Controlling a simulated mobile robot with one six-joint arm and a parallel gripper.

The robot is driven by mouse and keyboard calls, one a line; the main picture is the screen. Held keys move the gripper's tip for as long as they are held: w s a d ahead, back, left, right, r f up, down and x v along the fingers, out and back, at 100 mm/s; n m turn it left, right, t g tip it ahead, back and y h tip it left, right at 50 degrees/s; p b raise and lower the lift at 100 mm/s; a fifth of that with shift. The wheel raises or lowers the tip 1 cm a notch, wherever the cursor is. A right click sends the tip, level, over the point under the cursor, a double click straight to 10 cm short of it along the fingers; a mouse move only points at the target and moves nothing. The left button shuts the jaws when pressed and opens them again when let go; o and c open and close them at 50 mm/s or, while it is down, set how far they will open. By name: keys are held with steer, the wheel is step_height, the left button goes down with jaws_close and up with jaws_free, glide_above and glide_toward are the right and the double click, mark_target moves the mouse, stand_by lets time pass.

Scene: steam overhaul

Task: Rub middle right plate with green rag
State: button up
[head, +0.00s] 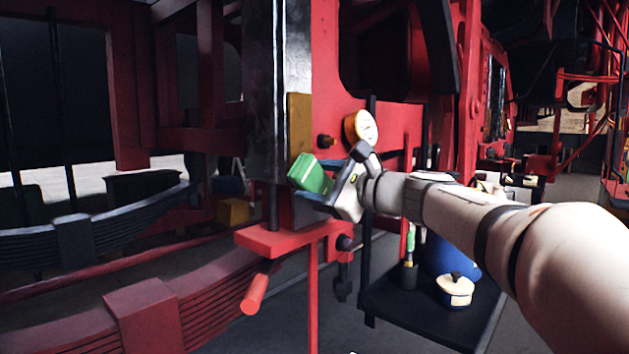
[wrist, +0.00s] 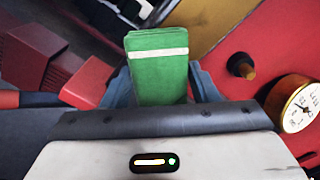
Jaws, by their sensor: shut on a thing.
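The green rag (head: 310,174) is a folded, block-like bundle. In the wrist view the rag (wrist: 158,75) shows a white stripe near its far end. My gripper (head: 328,186) is shut on the rag, with one blue-grey finger on each side in the wrist view (wrist: 160,92). A brownish-yellow plate (head: 299,122) stands upright on the right side of a dark metal column, just above the rag. The rag's upper edge is close to the plate's lower end; I cannot tell whether they touch. I cannot tell for sure that this is the middle right plate.
A brass-rimmed gauge (head: 361,127) sits right of the rag on the red frame; it also shows in the wrist view (wrist: 297,104). A small dark knob (wrist: 240,65) is beside it. A red bracket (head: 290,238) lies below. A dark cart (head: 420,310) carries a white-and-blue pot (head: 455,290).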

steer(key=shift+b+v, duration=0.45)
steer(key=shift+v, duration=2.05)
steer(key=shift+s+r, duration=0.1)
steer(key=shift+r, duration=0.05)
steer(key=v, duration=0.3)
